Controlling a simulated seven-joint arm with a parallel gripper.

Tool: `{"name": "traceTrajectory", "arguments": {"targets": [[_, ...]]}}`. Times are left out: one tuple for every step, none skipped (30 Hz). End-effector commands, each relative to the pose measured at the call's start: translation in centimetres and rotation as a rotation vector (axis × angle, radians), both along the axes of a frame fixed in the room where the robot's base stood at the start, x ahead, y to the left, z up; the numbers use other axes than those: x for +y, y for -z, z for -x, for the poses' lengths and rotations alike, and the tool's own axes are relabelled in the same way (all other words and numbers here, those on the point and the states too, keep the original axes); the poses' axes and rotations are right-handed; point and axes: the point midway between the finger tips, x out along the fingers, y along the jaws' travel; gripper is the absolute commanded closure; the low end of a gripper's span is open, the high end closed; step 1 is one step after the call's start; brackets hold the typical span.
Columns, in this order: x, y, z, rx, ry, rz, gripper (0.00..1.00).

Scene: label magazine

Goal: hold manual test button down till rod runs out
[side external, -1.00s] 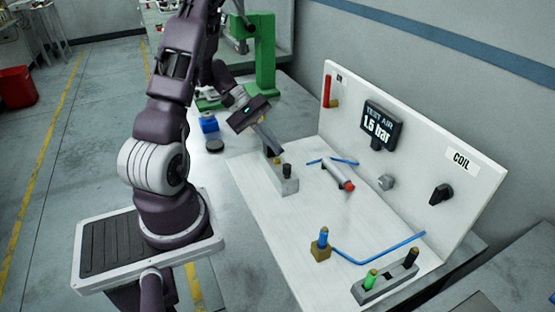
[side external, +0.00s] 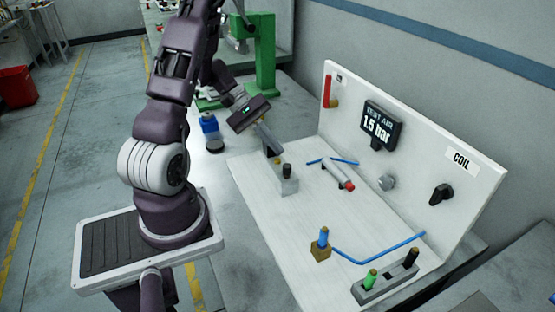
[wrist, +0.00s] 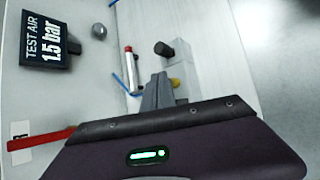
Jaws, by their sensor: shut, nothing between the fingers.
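My gripper (side external: 274,151) is shut and empty, its fingertips just above a grey valve block (side external: 289,187). The block carries a black knob (side external: 286,169) and a small yellow button (side external: 278,160). In the wrist view the closed fingers (wrist: 158,92) lie beside the yellow button (wrist: 176,83) and partly cover the block; whether they touch the button I cannot tell. The black knob (wrist: 164,49) is beyond them. A silver cylinder with a red end (side external: 338,174) lies on the white board and also shows in the wrist view (wrist: 131,72). I cannot make out a separate rod.
The upright panel carries a display (side external: 381,125) reading "TEST AIR 1.5 bar", a black knob (side external: 441,194) and a red bar (side external: 327,90). Blue tubes (side external: 380,252) cross the board. A brass block with a blue top (side external: 320,245) and a green-and-black fitting (side external: 385,281) stand in front.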

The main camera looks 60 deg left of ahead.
Motion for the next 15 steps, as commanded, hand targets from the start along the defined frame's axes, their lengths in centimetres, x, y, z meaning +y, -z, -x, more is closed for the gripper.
{"name": "traceTrajectory", "arguments": {"targets": [[0.00, 0.08, 0.00, 0.000, 0.000, 0.000, 1.00], [0.00, 0.15, 0.01, 0.001, -0.001, 0.000, 1.00], [0.00, 0.29, 0.01, 0.001, -0.001, 0.000, 1.00], [0.00, 0.40, 0.01, 0.001, -0.001, 0.000, 1.00], [-0.01, 0.53, 0.00, 0.000, 0.000, 0.000, 1.00], [-0.01, 0.68, -0.01, 0.000, 0.000, 0.000, 1.00], [-0.01, 0.76, -0.01, 0.000, 0.000, 0.000, 1.00], [-0.02, 0.83, -0.01, 0.000, 0.000, 0.000, 1.00], [-0.01, 0.86, -0.02, 0.000, 0.000, 0.000, 1.00], [-0.01, 0.85, -0.01, 0.000, 0.000, 0.000, 1.00], [-0.01, 0.85, -0.01, 0.000, 0.000, 0.000, 1.00], [-0.01, 0.85, -0.01, 0.000, 0.000, 0.000, 1.00], [-0.01, 0.85, -0.01, 0.000, 0.000, 0.000, 1.00], [0.00, 0.84, -0.01, 0.000, 0.000, 0.000, 1.00], [0.00, 0.84, -0.01, 0.000, 0.000, 0.000, 1.00]]}}
